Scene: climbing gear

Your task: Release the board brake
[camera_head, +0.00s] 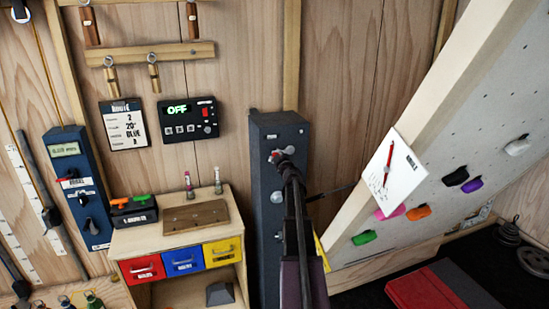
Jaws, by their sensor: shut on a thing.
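A tall dark grey post (264,240) stands in the middle, to the left of the tilted climbing board (470,150). My gripper (280,156) is at the upper front of this post, shut on a small handle there that I take for the brake handle. My arm comes up from below and hides most of the handle and part of the post. A small pale knob (276,197) shows lower on the post. A white angle card (405,178) with a red pointer is on the board's edge.
A control box (188,119) on the wall reads OFF in green. A wooden cabinet (150,240) with red, blue and yellow drawers stands left of the post. A blue panel (75,185) hangs farther left. A red mat (425,290) lies at lower right.

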